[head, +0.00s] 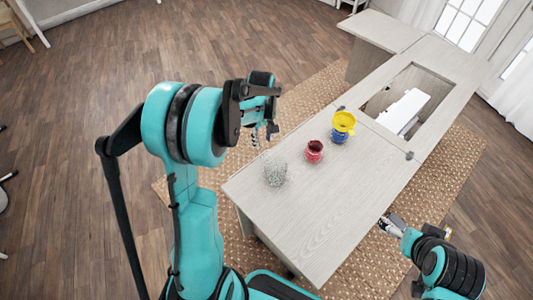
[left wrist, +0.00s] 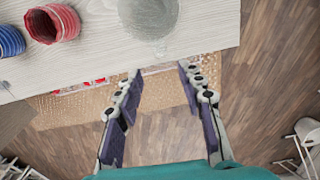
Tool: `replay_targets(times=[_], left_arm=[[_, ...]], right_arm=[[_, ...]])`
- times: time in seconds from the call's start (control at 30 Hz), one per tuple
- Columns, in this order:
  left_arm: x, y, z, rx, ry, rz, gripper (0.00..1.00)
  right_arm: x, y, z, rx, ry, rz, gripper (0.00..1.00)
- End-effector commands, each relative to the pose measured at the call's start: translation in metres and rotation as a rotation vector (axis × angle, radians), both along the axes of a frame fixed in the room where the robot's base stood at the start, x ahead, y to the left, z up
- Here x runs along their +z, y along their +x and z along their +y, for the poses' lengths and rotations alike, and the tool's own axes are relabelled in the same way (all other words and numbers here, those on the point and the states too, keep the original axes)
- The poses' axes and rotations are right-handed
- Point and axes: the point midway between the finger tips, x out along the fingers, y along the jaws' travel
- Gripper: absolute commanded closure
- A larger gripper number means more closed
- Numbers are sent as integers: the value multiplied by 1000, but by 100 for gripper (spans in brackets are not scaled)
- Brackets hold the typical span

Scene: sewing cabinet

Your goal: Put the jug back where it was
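A clear, patterned glass vessel (head: 275,173) stands on the near left part of the pale wooden cabinet top (head: 300,215); I cannot tell whether it is the jug. It also shows at the top of the left wrist view (left wrist: 150,15). My left gripper (head: 264,135) is open and empty, off the cabinet's left edge, apart from the vessel. My right gripper (head: 388,224) is small beside the right edge; its fingers are unclear.
A white sewing machine (head: 405,112) sits in the recess at the far part of the cabinet. Hinges mark the joint of the top. A woven rug (head: 450,180) lies under the cabinet. The near right part of the top is clear.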

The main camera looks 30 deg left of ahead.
Motion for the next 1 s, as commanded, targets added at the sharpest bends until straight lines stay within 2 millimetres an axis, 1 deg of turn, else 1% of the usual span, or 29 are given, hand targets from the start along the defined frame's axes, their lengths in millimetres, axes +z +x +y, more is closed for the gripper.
replay_targets(times=[0.17,0.2,0.27,0.3,0.43,0.53,0.6,0.7,0.8,0.9,1.0], left_arm=[[48,-26,-31,-210,36,-99,61],[60,-35,-40,-274,49,-128,61],[76,-48,-52,-372,72,-175,61],[85,-58,-60,-437,89,-204,61],[108,-91,-84,-643,152,-298,61],[117,-117,-100,-797,209,-368,61],[119,-134,-109,-896,250,-411,61],[119,-152,-119,-1012,304,-463,61],[117,-164,-125,-1094,346,-498,61],[116,-170,-129,-1139,372,-517,61],[115,-172,-130,-1156,381,-525,61]], right_arm=[[0,0,0,0,0,0,0],[0,0,0,0,0,0,0],[0,0,0,0,0,0,0],[0,0,0,0,0,0,0],[0,0,0,0,0,0,0],[0,0,0,0,0,0,0],[0,0,0,0,0,0,0],[0,0,0,0,0,0,0],[0,0,0,0,0,0,0],[0,0,0,0,0,0,0],[0,0,0,0,0,0,0]])
